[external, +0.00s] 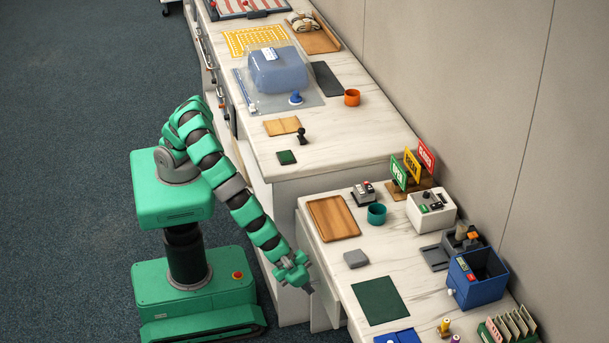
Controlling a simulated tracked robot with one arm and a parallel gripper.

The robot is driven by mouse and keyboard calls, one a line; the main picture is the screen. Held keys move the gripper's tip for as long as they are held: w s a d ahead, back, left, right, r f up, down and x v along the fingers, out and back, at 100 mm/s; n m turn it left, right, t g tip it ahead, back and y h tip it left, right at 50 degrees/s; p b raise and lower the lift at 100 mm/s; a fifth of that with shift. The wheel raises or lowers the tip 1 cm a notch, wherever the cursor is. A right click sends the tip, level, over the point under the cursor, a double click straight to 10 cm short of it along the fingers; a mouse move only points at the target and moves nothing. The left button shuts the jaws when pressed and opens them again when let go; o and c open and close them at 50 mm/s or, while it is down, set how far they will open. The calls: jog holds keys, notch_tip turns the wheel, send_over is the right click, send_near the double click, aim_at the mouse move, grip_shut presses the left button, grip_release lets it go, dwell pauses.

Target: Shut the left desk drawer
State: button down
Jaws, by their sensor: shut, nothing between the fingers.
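The lower desk (335,262) with a marble-look top stands at the right. A pale upright panel (322,316) shows at its front left edge, low beside my gripper; it may be the front of the left drawer, but I cannot tell how far it stands out. The drawer's inside is hidden. My green gripper (308,289) is shut and empty. It hangs at the desk's front edge, below the top, close to the panel; I cannot tell whether it touches.
A wooden tray (333,218), grey block (356,259), green mat (380,301), teal cup (376,214) and blue bin (477,278) are on the desk. The taller counter (330,150) adjoins behind. The carpet (70,200) to the left is clear.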

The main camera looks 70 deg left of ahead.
jog(key=p+v, duration=0.2)
jog(key=v, duration=0.6)
jog(key=m+t+y+b, duration=0.5)
jog(key=m+t, duration=0.7)
jog(key=m, duration=0.7)
send_near(314, 256)
jog(key=w+b, duration=0.4)
jog(key=w, duration=0.2)
jog(key=shift+w, duration=0.35)
